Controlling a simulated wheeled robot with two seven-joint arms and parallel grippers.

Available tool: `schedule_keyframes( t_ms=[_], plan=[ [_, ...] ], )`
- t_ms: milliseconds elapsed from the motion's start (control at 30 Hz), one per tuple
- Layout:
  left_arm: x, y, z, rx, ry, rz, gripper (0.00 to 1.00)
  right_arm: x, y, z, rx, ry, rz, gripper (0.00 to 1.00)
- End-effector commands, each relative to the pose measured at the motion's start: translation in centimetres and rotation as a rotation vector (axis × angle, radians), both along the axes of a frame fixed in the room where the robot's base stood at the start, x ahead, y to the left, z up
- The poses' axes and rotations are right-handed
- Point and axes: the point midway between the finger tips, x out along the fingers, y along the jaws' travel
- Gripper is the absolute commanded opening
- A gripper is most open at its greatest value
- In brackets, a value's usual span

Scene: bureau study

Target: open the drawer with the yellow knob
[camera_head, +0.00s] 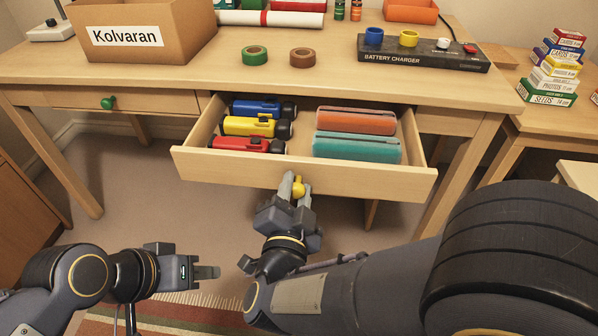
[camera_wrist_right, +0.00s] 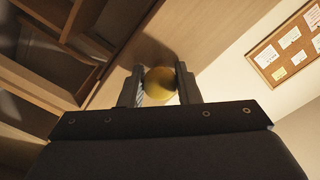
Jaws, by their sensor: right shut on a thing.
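The drawer (camera_head: 285,172) with the yellow knob stands pulled out from under the desk. Its yellow knob (camera_head: 299,188) sits at the middle of the front panel. My right gripper (camera_head: 293,184) is shut on the knob. In the right wrist view the yellow knob (camera_wrist_right: 159,84) shows between the two fingers (camera_wrist_right: 158,88). Inside the drawer lie a blue flashlight (camera_head: 256,107), a yellow flashlight (camera_head: 248,126), a red flashlight (camera_head: 240,144), an orange case (camera_head: 356,120) and a teal case (camera_head: 357,148). My left gripper (camera_head: 207,272) is low at the left, away from the drawer; its finger opening is unclear.
A closed drawer with a green knob (camera_head: 107,103) is at the left. On the desk (camera_head: 310,70) stand a "Kolvaran" box (camera_head: 135,35), green tape (camera_head: 254,55), brown tape (camera_head: 302,57) and a battery charger (camera_head: 420,55). Stacked small boxes (camera_head: 552,75) stand at the right. Floor below the drawer is open.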

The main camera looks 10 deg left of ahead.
Motion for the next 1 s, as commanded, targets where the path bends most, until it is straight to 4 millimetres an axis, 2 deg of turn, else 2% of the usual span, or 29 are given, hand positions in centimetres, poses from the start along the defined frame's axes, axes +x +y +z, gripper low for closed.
schedule_keyframes(
  t_ms=[200, 567, 600, 700, 733, 1000],
  plan=[
    [0.0, -0.01, -0.01, 0.0, 0.0, 0.0, 0.36, -1.05, -0.06, -0.05, 0.0, 0.001, -0.002, 0.0],
    [0.0, 0.0, -0.02, 0.0, 0.0, 0.0, 0.36, -1.11, -0.08, -0.06, 0.001, 0.001, -0.003, 0.0],
    [0.0, 0.0, -0.02, 0.0, 0.0, 0.0, 0.36, -1.1, -0.07, -0.07, 0.001, 0.001, -0.003, 0.35],
    [0.0, -0.01, -0.01, 0.0, 0.0, 0.0, 0.36, -1.1, -0.06, -0.06, 0.0, 0.001, -0.003, 0.48],
    [0.0, -0.01, -0.01, 0.0, 0.0, 0.0, 0.36, -1.1, -0.05, -0.05, 0.0, 0.001, -0.003, 0.52],
    [0.0, 0.0, 0.02, 0.0, 0.0, 0.0, 0.36, -1.17, 0.0, -0.01, 0.0, 0.001, -0.001, 0.52]
  ],
)
